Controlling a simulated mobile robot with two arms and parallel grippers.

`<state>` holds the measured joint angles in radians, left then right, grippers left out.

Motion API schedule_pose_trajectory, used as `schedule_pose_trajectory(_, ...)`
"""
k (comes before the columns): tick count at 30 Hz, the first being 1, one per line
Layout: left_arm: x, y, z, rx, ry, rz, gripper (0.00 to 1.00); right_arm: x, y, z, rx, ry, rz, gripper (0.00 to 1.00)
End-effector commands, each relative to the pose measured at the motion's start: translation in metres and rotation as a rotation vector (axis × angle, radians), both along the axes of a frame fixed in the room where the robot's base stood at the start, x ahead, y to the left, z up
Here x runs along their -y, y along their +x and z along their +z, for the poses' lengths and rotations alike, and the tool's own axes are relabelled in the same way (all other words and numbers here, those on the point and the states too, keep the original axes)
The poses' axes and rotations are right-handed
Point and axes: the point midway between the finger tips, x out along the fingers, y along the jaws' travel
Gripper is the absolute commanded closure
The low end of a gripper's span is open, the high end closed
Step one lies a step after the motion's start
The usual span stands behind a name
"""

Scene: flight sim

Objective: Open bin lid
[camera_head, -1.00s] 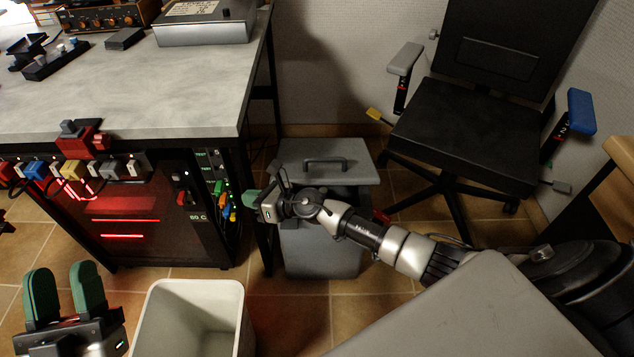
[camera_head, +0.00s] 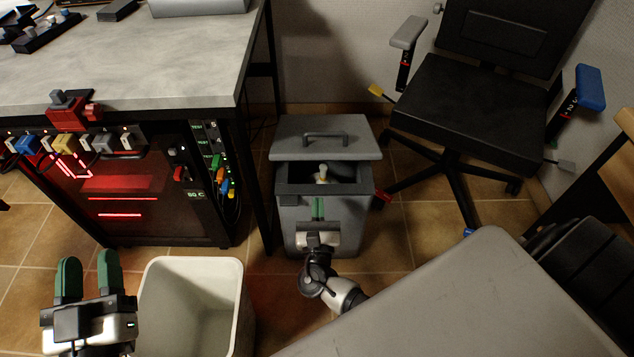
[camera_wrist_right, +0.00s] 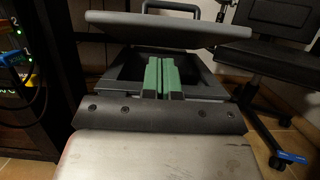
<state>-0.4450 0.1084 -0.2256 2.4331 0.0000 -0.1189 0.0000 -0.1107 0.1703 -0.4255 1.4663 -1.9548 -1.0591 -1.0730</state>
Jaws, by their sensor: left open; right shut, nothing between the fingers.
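The grey bin (camera_head: 346,222) stands on the tiled floor beside the workbench. Its flat grey lid (camera_head: 280,148) with a dark handle (camera_head: 324,136) sits raised and shifted toward the back, leaving the front part of the opening uncovered. A small pale item (camera_head: 322,174) shows inside. My right gripper (camera_head: 318,202) is shut and empty at the bin's front side. In the right wrist view its green fingers (camera_wrist_right: 161,78) are together in front of the opening, below the lid (camera_wrist_right: 165,27). My left gripper (camera_head: 88,275) is open and empty at the lower left.
An open white bin (camera_head: 150,290) stands on the floor beside my left gripper. The workbench (camera_head: 180,75) with a lit panel is on the left. A black office chair (camera_head: 470,115) stands to the right of the grey bin, its base close by.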

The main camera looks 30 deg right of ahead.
Motion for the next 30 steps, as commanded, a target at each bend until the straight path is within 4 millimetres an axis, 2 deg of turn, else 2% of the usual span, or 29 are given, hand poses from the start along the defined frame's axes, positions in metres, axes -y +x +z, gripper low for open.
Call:
schedule_pose_trajectory(13, 0.002, -0.014, 0.029, 0.269, -0.075, -0.016, 0.57, 0.043, 0.078, 0.024, 0.001, 0.000, 0.001, 1.00)
schedule_pose_trajectory(16, 0.002, -0.011, 0.028, 0.230, -0.064, -0.014, 0.57, 0.046, 0.084, 0.041, 0.002, 0.002, 0.002, 1.00)
schedule_pose_trajectory(21, 0.002, -0.008, 0.023, 0.187, -0.052, -0.011, 0.57, 0.051, 0.091, 0.055, 0.000, 0.002, 0.001, 1.00)
schedule_pose_trajectory(30, 0.002, -0.007, 0.020, 0.172, -0.048, -0.010, 0.57, 0.053, 0.093, 0.058, -0.004, 0.002, 0.001, 1.00)
